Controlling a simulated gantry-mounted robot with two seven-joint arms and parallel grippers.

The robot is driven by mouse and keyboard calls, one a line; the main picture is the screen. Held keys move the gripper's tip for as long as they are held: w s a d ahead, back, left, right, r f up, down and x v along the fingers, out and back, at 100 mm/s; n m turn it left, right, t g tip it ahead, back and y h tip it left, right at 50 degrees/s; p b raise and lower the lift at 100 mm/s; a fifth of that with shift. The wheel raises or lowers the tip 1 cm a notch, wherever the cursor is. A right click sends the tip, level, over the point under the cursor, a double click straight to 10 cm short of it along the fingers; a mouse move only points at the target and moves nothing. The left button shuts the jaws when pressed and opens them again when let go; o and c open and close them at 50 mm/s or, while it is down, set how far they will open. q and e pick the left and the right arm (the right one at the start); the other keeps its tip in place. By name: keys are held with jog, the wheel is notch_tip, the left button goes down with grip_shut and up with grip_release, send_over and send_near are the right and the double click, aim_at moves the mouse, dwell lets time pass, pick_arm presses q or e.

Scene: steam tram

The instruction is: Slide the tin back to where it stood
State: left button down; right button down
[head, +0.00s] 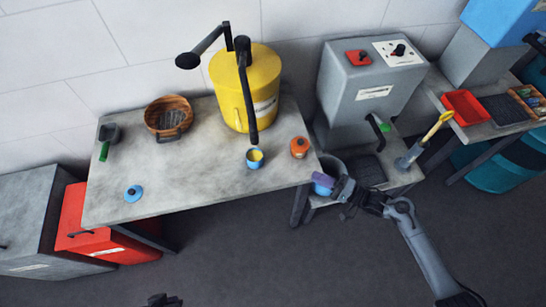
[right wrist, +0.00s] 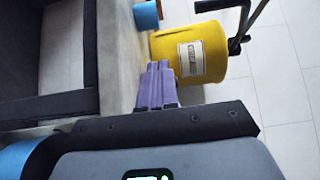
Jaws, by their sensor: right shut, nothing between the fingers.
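Several tin-like things are in view, and I cannot tell which one is the task's tin. In the head view, a small orange round tin (head: 299,148) stands near the table's right edge. A blue cup (head: 255,159) with yellow inside stands to its left, under the spout of a large yellow canister (head: 262,100). The canister's labelled side also shows in the right wrist view (right wrist: 205,58). My right gripper (head: 322,184) is shut and empty just off the table's right edge, its purple fingers (right wrist: 157,86) together. A dark part of my left gripper (head: 164,299) shows at the bottom edge; its fingers are unclear.
A grey machine (head: 365,85) stands right of the table, with a red tray (head: 463,106) further right. The table's front middle is clear.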

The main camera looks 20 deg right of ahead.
jog(key=b, duration=0.2)
send_near(255, 159)
jog(key=w, duration=0.5)
jog(key=shift+w+d, duration=0.15)
jog(key=shift+d, duration=0.1)
jog(key=shift+w+a+b, duration=0.3)
jog(key=shift+w+a, duration=0.15)
jog(key=shift+w, duration=0.1)
jog(key=shift+r, duration=0.1)
